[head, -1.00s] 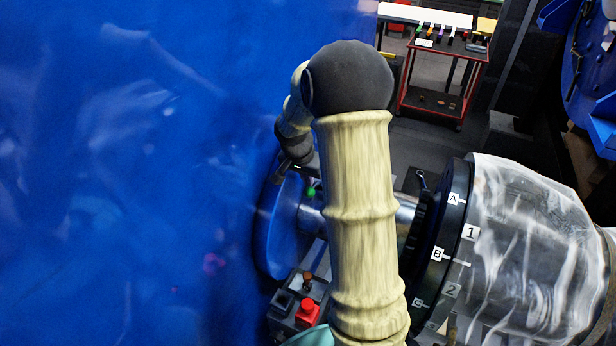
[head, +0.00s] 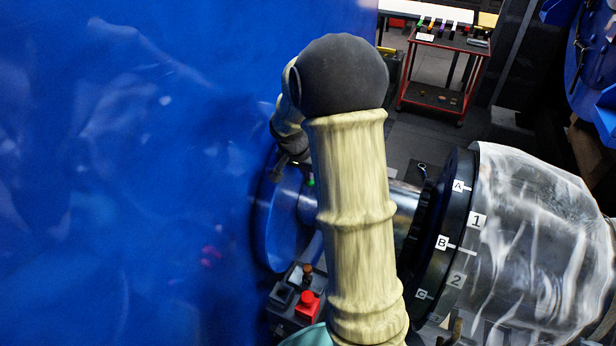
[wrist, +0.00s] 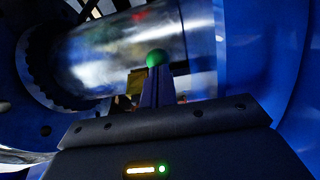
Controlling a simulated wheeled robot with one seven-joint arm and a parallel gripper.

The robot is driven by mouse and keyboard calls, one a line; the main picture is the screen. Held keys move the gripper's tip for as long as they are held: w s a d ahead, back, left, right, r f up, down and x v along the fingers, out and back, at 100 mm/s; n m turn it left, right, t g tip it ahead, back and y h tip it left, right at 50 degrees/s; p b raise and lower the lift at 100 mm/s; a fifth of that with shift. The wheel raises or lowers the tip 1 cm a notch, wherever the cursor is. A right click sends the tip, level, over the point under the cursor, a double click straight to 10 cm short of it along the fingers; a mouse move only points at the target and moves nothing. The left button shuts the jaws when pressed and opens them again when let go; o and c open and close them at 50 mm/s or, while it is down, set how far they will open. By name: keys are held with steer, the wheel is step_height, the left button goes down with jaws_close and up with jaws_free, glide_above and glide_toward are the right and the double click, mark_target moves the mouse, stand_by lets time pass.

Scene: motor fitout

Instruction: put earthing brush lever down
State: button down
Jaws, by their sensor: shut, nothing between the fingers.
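The earthing brush lever shows only as a small green knob (head: 311,182) beside the bright metal shaft, partly behind my arm. In the wrist view the green ball knob (wrist: 156,57) sits just past the tips of my fingers. My gripper (wrist: 157,78) has its narrow fingers together, pointing at the knob, with nothing seen between them. Whether the tips touch the knob I cannot tell. The lever's stem and pivot are hidden.
A big blue wall (head: 120,180) fills the left. The metal shaft (head: 403,205) runs to a dark ring (head: 445,235) with labels and a plastic-wrapped body (head: 530,240). A control box with a red button (head: 307,304) stands below. A red cart (head: 445,70) is behind.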

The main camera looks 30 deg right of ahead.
steer(key=shift+s+a+f+t+h+b, duration=0.15)
steer(key=shift+f+t+h+b, duration=0.2)
steer(key=shift+b, duration=0.95)
steer(key=shift+r, duration=0.15)
steer(key=shift+r+p, duration=0.4)
steer(key=shift+r, duration=0.1)
steer(key=w+d+b+v, duration=0.1)
steer(key=v, duration=1.2)
steer(key=shift+r, duration=0.25)
steer(key=shift+w+d+r+g+y+b, duration=0.2)
steer(key=shift+g+y+b, duration=0.3)
steer(key=shift+b, duration=3.85)
